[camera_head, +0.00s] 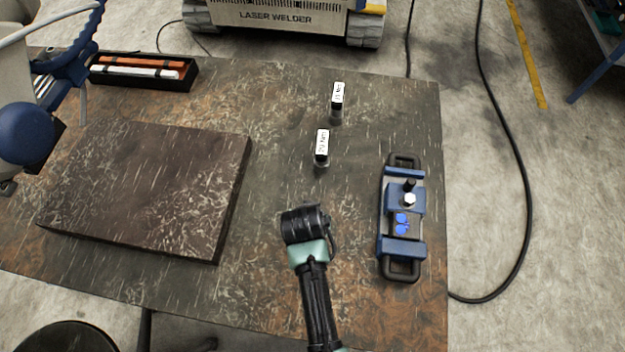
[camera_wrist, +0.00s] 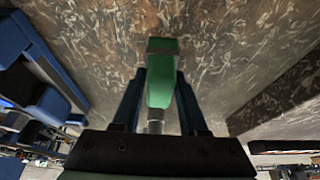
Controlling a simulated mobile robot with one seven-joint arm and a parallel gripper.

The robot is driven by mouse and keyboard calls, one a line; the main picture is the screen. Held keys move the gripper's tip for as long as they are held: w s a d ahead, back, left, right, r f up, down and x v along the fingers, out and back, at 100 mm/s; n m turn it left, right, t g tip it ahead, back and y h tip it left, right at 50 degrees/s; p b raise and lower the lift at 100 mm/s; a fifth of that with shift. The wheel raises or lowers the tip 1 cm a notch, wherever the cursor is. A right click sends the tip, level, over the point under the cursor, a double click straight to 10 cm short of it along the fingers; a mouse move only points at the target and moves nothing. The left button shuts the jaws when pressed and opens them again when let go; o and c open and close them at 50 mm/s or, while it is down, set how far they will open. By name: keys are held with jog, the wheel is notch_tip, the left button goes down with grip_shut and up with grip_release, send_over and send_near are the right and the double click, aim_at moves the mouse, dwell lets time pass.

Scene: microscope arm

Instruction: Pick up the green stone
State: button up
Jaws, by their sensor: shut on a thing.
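In the wrist view, the green stone (camera_wrist: 162,75) is a bright green block with a dark band at its far end. My gripper (camera_wrist: 160,95) is shut on it, with one dark finger along each side. The near end of the stone lies between the fingers and is partly hidden. A scratched brown-grey surface shows behind the stone; I cannot tell how far apart they are. I cannot clearly make out my gripper or the green stone in the head view.
A dark slab (camera_head: 150,185) covers the table's left part. A black box (camera_head: 145,72) holds orange and white bars.

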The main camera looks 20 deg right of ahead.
jog(key=shift+r, duration=0.15)
grip_shut()
notch_tip(320, 180, up, 10)
jog(key=shift+f, duration=0.1)
